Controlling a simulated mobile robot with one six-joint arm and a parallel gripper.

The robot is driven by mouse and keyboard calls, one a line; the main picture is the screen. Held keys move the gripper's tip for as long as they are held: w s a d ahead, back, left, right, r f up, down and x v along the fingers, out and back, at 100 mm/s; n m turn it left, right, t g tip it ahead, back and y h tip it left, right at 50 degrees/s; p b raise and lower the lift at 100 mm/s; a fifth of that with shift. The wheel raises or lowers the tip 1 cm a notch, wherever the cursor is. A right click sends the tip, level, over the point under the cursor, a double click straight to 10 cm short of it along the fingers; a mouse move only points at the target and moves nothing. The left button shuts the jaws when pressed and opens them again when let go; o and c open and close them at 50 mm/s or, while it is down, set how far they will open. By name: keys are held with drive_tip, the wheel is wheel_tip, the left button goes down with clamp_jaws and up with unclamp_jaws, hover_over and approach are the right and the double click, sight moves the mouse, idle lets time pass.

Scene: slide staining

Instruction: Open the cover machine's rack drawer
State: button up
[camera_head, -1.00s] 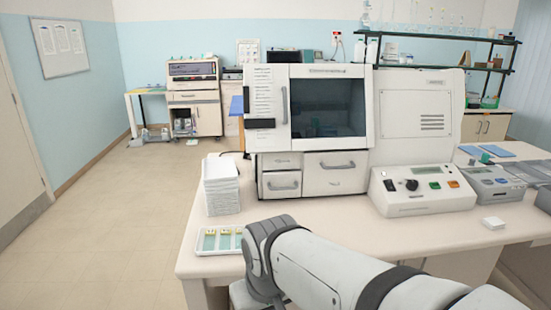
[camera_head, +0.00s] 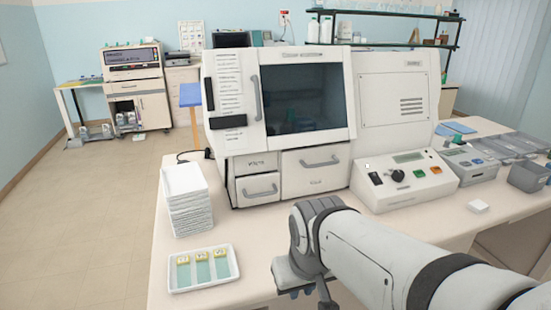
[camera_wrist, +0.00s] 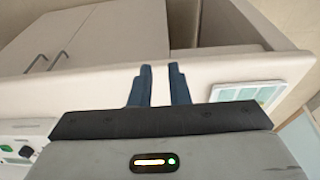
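The cover machine (camera_head: 227,140) is a white cabinet with a dark window, standing on the bench. Below its window are a wide drawer (camera_head: 315,181) with a bar handle and, to its left, a small drawer (camera_head: 257,195) with a bar handle under a labelled panel. All look shut; the labels are too small to read, so I cannot tell which is the rack drawer. My gripper (camera_wrist: 161,88) is open and empty in the wrist view, its two dark fingers slightly apart. In the head view my arm largely hides it, in front of the machine and apart from the drawers.
A control box (camera_head: 405,190) with knob and buttons stands right of the drawers. Cabinet doors (camera_wrist: 85,37) show in the wrist view.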

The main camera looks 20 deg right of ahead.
drive_tip(key=w+d+r+n+t+h+b, duration=0.25)
drive_tip(key=w+d+n+t, duration=0.25)
drive_tip(key=w+d, duration=0.8)
drive_tip(key=n+t+y, duration=0.3)
drive_tip(key=n+t, duration=0.5)
drive_tip(key=n, duration=0.5)
approach(320, 165)
drive_tip(key=w, duration=0.5)
drive_tip(key=w+f, duration=0.1)
drive_tip(key=w, duration=0.2)
drive_tip(key=w+f, duration=0.1)
drive_tip(key=w, duration=0.1)
drive_tip(key=shift+w, duration=0.2)
drive_tip(key=shift+c, duration=0.5)
clamp_jaws()
